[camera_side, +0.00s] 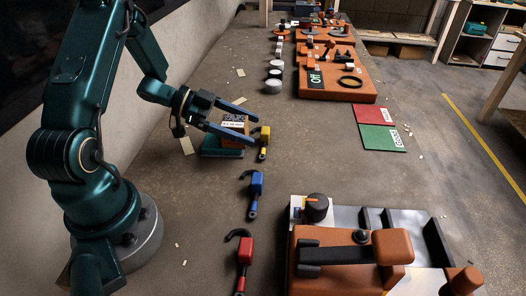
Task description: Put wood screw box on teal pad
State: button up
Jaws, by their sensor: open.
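A small brown-orange box (231,139) with a white label sits at or over the teal pad (212,151), left of the middle of the bench. The label is too small to read, and my fingers partly cover the box. I cannot tell whether the box fully rests on the pad. My gripper (256,131) is open, its two blue fingers pointing right and spread above the box. Nothing shows clamped between the fingers.
Red (369,115) and green (378,138) labelled pads lie farther right. A large orange-grey fixture (352,252) fills the front right. Bench between is mostly clear.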

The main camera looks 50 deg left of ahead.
aim_at(229, 120)
jog(key=v, duration=0.7)
jog(key=shift+f, duration=0.1)
